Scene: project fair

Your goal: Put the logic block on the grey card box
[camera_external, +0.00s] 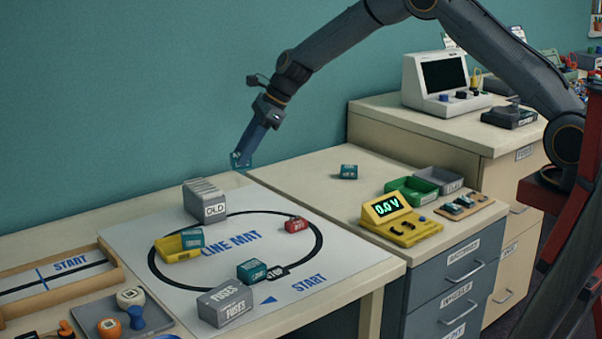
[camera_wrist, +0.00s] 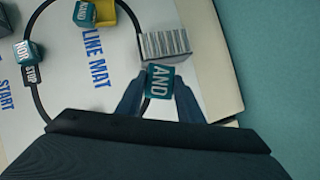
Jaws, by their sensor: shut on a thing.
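My gripper (camera_external: 245,154) is shut on a teal logic block (camera_wrist: 159,82) marked AND in the wrist view. The block also shows at the fingertips in the external view (camera_external: 238,159), up in the air. The grey card box (camera_external: 204,203), labelled OLD with upright cards, stands at the back of the line mat. In the external view it is below and left of my gripper. In the wrist view the card box (camera_wrist: 166,44) lies just beyond the held block; whether they touch cannot be told there, but the external view shows them apart.
On the line mat (camera_external: 340,262) are a yellow tray (camera_external: 172,250) with a teal block, another teal block (camera_external: 251,270), a red block (camera_external: 296,225) and a grey FUSES box (camera_external: 225,304). A teal block (camera_external: 348,172) and yellow meter (camera_external: 398,218) stand to the right.

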